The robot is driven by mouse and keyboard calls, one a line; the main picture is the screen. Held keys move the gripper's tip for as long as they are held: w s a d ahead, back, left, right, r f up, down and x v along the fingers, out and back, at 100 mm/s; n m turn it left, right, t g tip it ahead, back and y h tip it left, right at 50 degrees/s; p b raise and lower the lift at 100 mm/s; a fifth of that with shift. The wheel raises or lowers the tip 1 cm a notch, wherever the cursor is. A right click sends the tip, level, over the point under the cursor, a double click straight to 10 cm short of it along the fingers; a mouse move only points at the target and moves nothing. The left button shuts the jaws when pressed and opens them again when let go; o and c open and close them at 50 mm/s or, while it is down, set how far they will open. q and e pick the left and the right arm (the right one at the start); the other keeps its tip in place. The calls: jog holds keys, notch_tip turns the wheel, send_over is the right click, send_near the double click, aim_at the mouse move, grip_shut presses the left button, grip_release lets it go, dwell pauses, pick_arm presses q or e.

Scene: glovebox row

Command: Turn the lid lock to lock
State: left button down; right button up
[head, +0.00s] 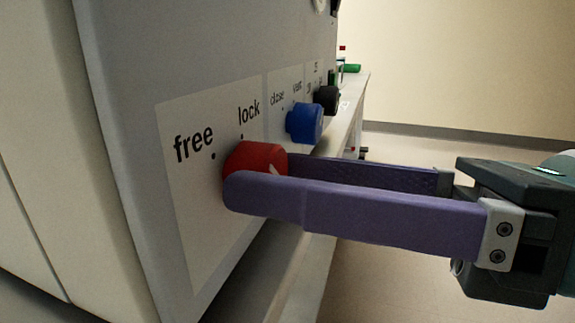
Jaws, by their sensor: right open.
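The lid lock is a red knob (252,160) on a white label panel (185,215) marked "free" and "lock". A pale pointer mark shows on the knob's right part; I cannot tell which word it points to. My right gripper (258,178) reaches in from the right with two long purple fingers. Its fingers are open, one on the near side of the red knob and one on the far side. The near finger covers the knob's lower part. I cannot tell whether either finger touches it. My left gripper is not in view.
A blue knob (305,123) near "close" and "vent" and a black knob (327,99) sit farther along the same panel, close beyond the far finger. A narrow pale ledge (312,262) runs below the panel. Open floor (440,180) lies to the right.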

jog(key=shift+w+a, duration=0.2)
jog(key=shift+a, duration=0.4)
grip_shut()
